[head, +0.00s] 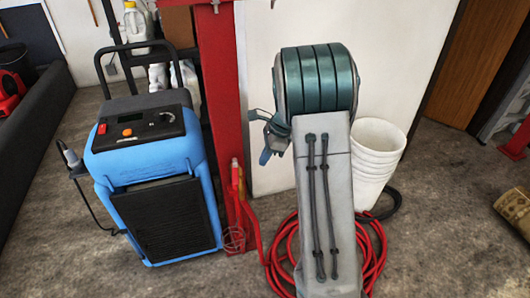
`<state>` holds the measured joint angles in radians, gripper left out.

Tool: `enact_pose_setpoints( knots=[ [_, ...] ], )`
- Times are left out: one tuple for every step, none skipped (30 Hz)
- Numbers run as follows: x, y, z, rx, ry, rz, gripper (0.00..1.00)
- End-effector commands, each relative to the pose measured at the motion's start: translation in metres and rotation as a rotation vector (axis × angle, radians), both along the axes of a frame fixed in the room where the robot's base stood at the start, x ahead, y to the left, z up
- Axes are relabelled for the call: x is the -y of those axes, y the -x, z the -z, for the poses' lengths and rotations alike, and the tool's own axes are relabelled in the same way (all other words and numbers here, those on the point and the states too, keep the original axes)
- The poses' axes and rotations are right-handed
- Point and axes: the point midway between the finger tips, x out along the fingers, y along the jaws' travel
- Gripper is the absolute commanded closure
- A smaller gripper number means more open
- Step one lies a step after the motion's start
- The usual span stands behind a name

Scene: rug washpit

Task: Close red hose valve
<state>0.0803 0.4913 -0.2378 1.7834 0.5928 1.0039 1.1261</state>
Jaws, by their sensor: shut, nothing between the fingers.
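The red hose (283,252) lies coiled on the floor around and behind my arm, and one end runs up beside the red post (219,100). A slim red upright fitting with a pale tip (236,172) stands at the post's right side, where the hose end rises. Whether it is the valve, and how its handle is set, is too small to tell. My arm fills the middle of the head view.
A blue wheeled machine (150,160) with a black handle stands left of the post. Stacked white buckets (374,160) stand by the wall, right of my arm. White jugs (138,25) are behind the machine.

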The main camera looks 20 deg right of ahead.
Motion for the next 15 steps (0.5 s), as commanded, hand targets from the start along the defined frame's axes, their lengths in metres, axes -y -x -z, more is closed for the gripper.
enact_pose_setpoints(
  knots=[
    [-0.005,0.0,0.015,-0.004,-0.001,-0.003,1.0],
    [-0.007,-0.001,0.021,-0.003,-0.001,-0.002,1.0],
    [-0.01,-0.001,0.029,-0.003,-0.001,-0.001,1.0],
    [-0.013,-0.002,0.035,-0.004,-0.001,-0.001,1.0],
    [-0.015,-0.002,0.041,-0.004,0.0,-0.001,1.0],
    [-0.018,-0.003,0.048,-0.004,-0.001,-0.001,1.0],
    [-0.02,-0.003,0.053,-0.003,-0.001,-0.001,1.0],
    [-0.023,-0.004,0.055,0.0,0.0,-0.002,1.0],
    [-0.032,-0.006,0.051,0.002,0.0,-0.006,1.0],
    [-0.036,-0.007,0.051,0.002,0.0,-0.006,1.0],
    [-0.041,-0.008,0.051,0.002,0.0,-0.006,1.0],
    [-0.046,-0.009,0.051,0.002,0.0,-0.005,1.0],
    [-0.048,-0.009,0.05,0.002,0.0,-0.005,1.0],
    [-0.051,-0.01,0.05,0.001,0.0,-0.004,1.0],
    [-0.054,-0.011,0.05,0.001,0.0,-0.004,1.0]
  ],
)
